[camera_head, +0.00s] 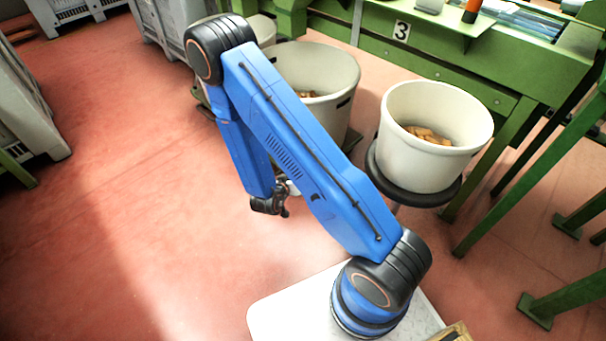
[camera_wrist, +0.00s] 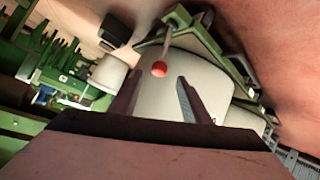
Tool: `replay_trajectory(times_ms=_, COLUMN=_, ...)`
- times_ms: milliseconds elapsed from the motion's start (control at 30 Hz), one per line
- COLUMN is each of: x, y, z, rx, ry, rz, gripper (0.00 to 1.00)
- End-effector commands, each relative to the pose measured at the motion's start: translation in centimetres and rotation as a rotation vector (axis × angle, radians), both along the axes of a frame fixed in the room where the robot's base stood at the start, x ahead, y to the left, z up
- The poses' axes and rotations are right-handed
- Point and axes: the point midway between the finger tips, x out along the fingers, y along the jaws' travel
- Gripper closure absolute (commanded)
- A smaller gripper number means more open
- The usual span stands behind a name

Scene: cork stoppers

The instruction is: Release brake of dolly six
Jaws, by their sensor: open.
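A red ball knob (camera_wrist: 159,68) shows in the wrist view, at the end of a short pale rod beside a green dolly frame (camera_wrist: 212,42). My gripper (camera_wrist: 160,88) is open, its two dark fingers on either side below the knob in the picture. I cannot tell how far the knob is beyond the fingertips. A large white tub (camera_wrist: 215,88) is behind the fingers. In the head view my gripper (camera_head: 282,208) hangs low, left of my upper arm link, near the tub (camera_head: 335,75). The knob is hidden there. No dolly number six is readable.
A white tub of corks (camera_head: 425,165) sits on a round dark stand (camera_head: 440,198) at the right. A green bench (camera_head: 480,85) bears a "3" sign (camera_head: 401,31). Grey crates (camera_head: 25,100) stand at the left. Red floor (camera_head: 140,210) is open at left.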

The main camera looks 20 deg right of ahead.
Motion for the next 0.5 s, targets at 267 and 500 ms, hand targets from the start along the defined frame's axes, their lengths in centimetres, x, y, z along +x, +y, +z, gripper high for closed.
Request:
replay_trajectory(times_ms=267, x=-1.9, y=2.4, z=1.6, rx=0.0, ry=0.0, rz=0.002, gripper=0.57)
replay_trajectory(times_ms=500, x=-2.5, y=3.0, z=2.1, rx=0.001, ry=0.001, rz=0.0, gripper=0.57)
